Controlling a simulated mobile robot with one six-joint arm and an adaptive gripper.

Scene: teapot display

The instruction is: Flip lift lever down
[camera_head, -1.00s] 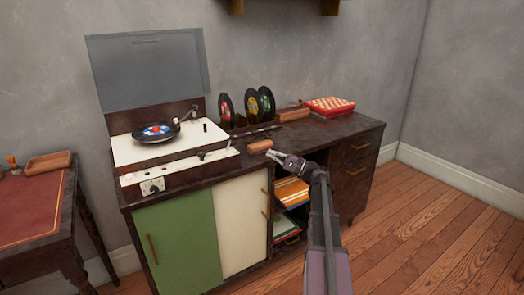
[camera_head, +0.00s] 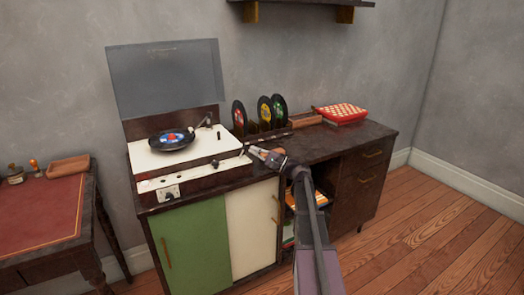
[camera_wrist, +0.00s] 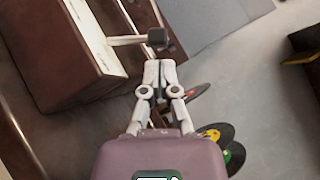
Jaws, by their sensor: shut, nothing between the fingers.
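The record player (camera_head: 150,158) stands on the left part of the cabinet, its grey lid raised and a record on its platter. A small dark-knobbed lever (camera_head: 215,163) sits near the right end of its pale front strip. In the wrist view a lever with a pale stem and a dark square knob (camera_wrist: 157,38) juts from the pale strip. My gripper (camera_head: 251,152) is at the player's right end, right of the lever. In the wrist view my gripper (camera_wrist: 160,64) has its fingertips together just below the knob, with nothing between them. I cannot tell whether they touch it.
Upright records (camera_head: 264,112) stand in a rack behind my gripper. A red patterned box (camera_head: 341,113) lies farther right on the cabinet top (camera_head: 340,138). A desk (camera_head: 40,215) stands at the left. The floor (camera_head: 430,225) at the right is clear.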

